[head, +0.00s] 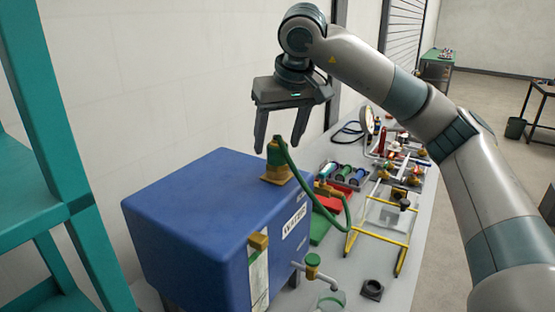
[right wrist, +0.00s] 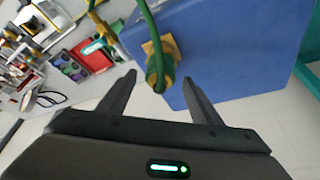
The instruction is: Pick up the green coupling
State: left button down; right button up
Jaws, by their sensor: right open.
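The green coupling (head: 277,151) stands upright on a brass fitting (head: 276,174) on top of the blue box. A green hose (head: 305,184) runs from it down to the right. My right gripper (head: 279,150) is open, its fingers pointing down around or just above the coupling; the exact depth is hard to tell. In the right wrist view the coupling (right wrist: 159,79) shows between and beyond the two open fingertips (right wrist: 160,77), with no visible contact. My left gripper is in neither view.
The blue box (head: 190,215) bears a white label. A teal rack (head: 45,110) stands at left. The wall is close behind the box.

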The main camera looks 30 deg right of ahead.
jog(key=shift+w+f, duration=0.25)
jog(key=shift+f, duration=0.35)
jog(key=c, duration=1.3)
jog(key=shift+r, duration=0.1)
